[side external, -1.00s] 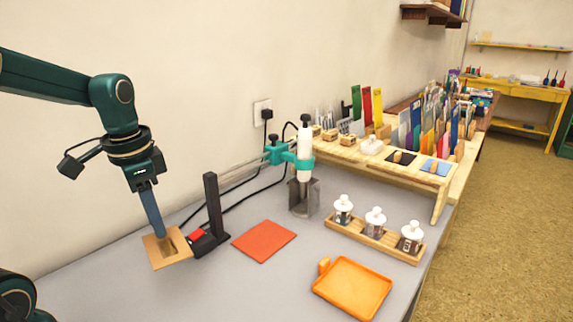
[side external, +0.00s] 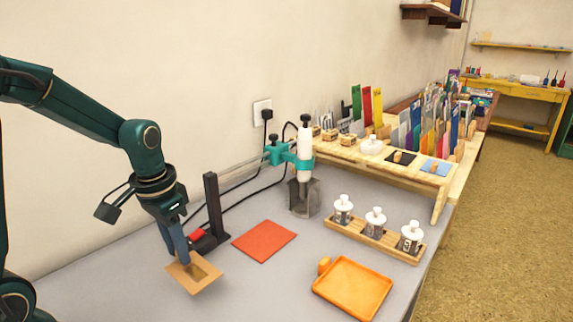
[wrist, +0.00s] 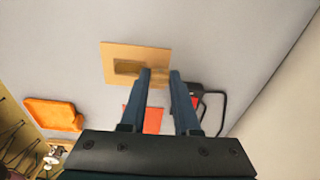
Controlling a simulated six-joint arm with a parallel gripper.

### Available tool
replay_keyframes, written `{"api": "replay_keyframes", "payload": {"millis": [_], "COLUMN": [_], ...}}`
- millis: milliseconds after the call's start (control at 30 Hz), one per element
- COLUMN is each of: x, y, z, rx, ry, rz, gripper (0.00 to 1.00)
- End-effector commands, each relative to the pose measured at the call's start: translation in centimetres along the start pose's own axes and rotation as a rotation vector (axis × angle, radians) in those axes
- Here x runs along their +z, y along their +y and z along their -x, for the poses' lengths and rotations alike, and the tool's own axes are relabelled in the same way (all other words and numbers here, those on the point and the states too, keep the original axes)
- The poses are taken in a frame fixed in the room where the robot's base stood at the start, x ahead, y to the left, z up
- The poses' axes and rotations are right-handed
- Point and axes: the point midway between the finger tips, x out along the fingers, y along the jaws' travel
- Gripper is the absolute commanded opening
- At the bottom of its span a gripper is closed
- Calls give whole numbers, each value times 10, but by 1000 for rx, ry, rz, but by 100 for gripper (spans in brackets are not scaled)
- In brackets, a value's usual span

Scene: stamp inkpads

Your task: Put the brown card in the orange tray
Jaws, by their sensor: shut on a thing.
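The brown card (side external: 204,282) is a flat tan square with a darker block-like grip on it. My gripper (side external: 184,260) is shut on that grip and holds the card at the lower left, in front of the black stand. In the wrist view the card (wrist: 116,53) lies at the fingertips, its grip partly hidden by the fingers. The orange tray (side external: 352,288) is at the lower right, shallow and empty, with a small knob at its left corner. It also shows at the left of the wrist view (wrist: 52,113). The card is apart from the tray.
A red-orange sheet (side external: 264,241) lies flat between card and tray. A black upright stand (side external: 213,205) is just behind my gripper. A wooden rack with several white-capped bottles (side external: 375,238) stands behind the tray. A teal-clamped white device (side external: 304,160) stands near the wall.

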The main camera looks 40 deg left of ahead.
Motion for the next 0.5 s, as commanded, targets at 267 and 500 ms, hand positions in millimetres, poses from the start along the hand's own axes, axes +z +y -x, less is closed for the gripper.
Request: {"api": "replay_keyframes", "payload": {"millis": [267, 500], "x": [-13, -9], "y": [22, 22], "z": [-18, -49], "rx": [0, 2], "ry": [-1, -7], "rz": [0, 2], "gripper": [0, 0]}}
